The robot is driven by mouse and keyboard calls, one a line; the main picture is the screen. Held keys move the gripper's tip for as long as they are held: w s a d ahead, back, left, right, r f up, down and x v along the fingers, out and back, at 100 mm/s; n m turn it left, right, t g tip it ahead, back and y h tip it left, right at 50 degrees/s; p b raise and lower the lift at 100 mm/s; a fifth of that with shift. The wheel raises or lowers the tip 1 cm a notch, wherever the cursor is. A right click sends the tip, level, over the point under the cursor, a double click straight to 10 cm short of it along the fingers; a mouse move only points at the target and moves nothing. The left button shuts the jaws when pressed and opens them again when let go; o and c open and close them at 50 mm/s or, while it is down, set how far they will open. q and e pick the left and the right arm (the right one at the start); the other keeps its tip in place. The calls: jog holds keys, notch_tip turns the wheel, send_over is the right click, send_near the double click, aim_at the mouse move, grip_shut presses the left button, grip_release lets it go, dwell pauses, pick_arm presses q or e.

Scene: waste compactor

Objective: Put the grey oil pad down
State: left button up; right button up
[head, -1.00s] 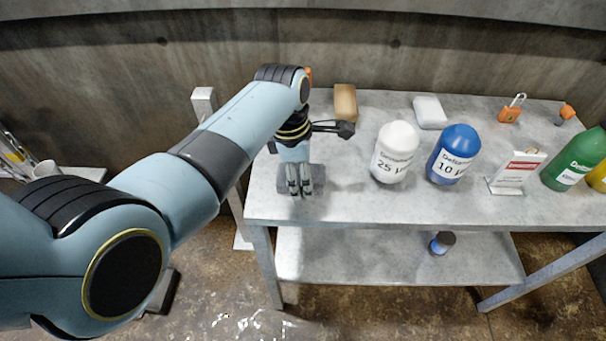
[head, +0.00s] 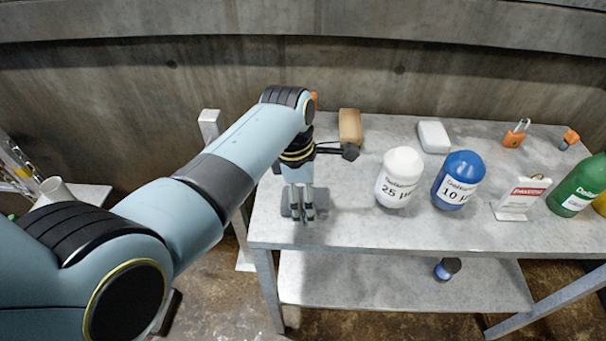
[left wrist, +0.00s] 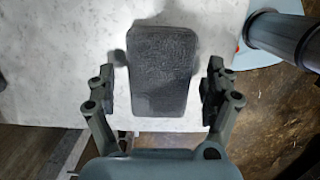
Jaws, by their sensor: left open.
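The grey oil pad (left wrist: 162,70) is a dark, textured, rounded rectangle. In the left wrist view it lies flat over the pale table top, near the table's edge. My left gripper (left wrist: 160,90) is open, with one finger on each side of the pad and a visible gap on both sides. In the head view my left gripper (head: 303,212) points down at the table's left end, and its fingers hide part of the pad (head: 321,202). My right gripper is in neither view.
The grey table (head: 400,227) also holds a white bottle (head: 401,172), a blue bottle (head: 459,178), a small sign (head: 522,195), a green bottle (head: 580,188), a brown block (head: 350,127), a white block (head: 433,137) and an orange padlock (head: 515,136). Clear table lies right of my left gripper.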

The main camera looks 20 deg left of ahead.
pick_arm(q)
notch_tip(320, 180, up, 11)
jog(key=a+p, duration=0.1)
jog(key=shift+s+a+r, duration=0.15)
jog(key=shift+s+a, duration=0.05)
jog(key=shift+a, duration=0.05)
